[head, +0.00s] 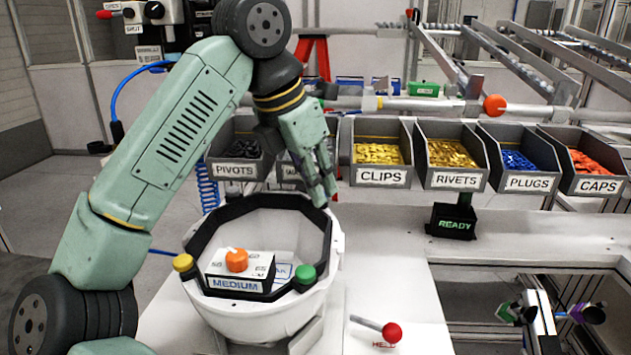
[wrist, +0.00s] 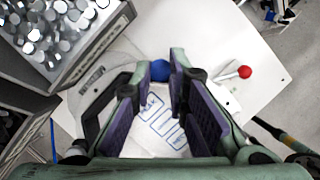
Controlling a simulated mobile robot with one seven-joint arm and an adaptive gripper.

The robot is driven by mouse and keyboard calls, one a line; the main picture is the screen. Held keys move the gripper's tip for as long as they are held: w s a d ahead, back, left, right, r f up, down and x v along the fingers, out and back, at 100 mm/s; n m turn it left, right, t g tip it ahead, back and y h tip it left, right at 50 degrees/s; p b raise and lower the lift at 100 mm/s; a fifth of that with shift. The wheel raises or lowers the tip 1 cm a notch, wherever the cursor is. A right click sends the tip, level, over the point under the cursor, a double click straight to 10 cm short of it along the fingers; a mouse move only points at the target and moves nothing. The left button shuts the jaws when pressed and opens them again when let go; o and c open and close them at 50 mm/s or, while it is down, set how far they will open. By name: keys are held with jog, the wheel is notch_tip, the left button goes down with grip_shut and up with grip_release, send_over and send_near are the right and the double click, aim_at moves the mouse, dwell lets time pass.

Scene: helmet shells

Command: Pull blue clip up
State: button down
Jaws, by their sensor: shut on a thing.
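A white helmet shell (head: 270,318) with a black rim stands on the white bench in the head view. A yellow clip (head: 183,262) sits on its left rim and a green clip (head: 306,273) on its right rim. My gripper (head: 325,193) reaches down to the far right of the rim. In the wrist view the blue clip (wrist: 160,70) shows between the tips of my gripper (wrist: 162,75), which is shut on it. The fingers hide this clip in the head view. I cannot tell if it is raised.
A box marked MEDIUM (head: 238,284) with an orange knob shows inside the shell outline. Bins of clips (head: 382,177), rivets (head: 455,181), plugs (head: 528,184) and caps (head: 598,185) line the back. A red-knobbed lever (head: 391,332) stands front right.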

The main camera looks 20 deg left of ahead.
jog(key=shift+r, duration=0.65)
jog(key=c, duration=1.5)
grip_release()
jog(key=v, duration=0.7)
jog(key=shift+s+r, duration=0.15)
jog(key=shift+r, duration=0.05)
jog(key=shift+f, duration=0.1)
